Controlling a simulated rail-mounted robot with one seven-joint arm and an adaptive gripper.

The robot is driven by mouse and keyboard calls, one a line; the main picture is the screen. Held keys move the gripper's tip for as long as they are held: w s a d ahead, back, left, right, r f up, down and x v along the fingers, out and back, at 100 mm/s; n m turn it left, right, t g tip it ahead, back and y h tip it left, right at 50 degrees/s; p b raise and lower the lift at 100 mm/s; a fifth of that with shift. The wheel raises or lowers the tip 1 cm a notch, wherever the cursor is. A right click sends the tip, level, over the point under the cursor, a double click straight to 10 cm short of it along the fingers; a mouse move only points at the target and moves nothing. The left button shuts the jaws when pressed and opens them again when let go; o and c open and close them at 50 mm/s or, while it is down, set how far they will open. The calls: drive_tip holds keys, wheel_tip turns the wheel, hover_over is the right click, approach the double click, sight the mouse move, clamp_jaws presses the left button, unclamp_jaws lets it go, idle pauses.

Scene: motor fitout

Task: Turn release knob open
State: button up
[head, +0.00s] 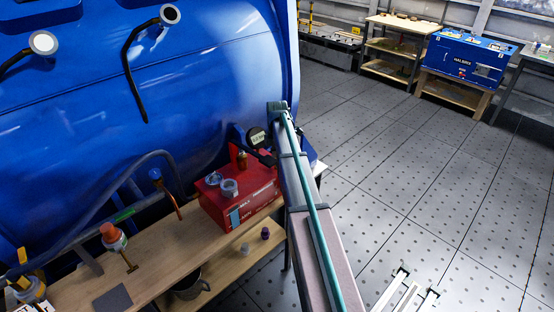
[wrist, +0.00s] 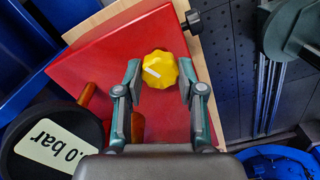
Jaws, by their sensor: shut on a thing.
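The release knob (wrist: 161,69) is yellow and lobed, with a white pointer mark, and sits on a red panel (wrist: 110,66) in the wrist view. The mark slants toward the left. My gripper (wrist: 160,76) has one finger on each side of the knob and is shut on it. In the head view a red box (head: 233,212) stands on the wooden bench; the knob and my fingers do not show there, and my arm covers the area right of the box.
A round gauge reading in bar (wrist: 45,145) is close at the lower left of the wrist view. A black knob (wrist: 193,21) sticks out at the panel's upper right edge. In the head view a large blue tank (head: 200,70) stands behind the bench (head: 165,255); the floor at right is largely clear.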

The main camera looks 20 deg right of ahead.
drive_tip(key=shift+r, duration=0.1)
idle(0.3)
drive_tip(key=o, duration=1.1)
drive_tip(key=shift+o, duration=0.2)
wheel_tip(320, 180, up, 12)
drive_tip(key=shift+d, duration=0.1)
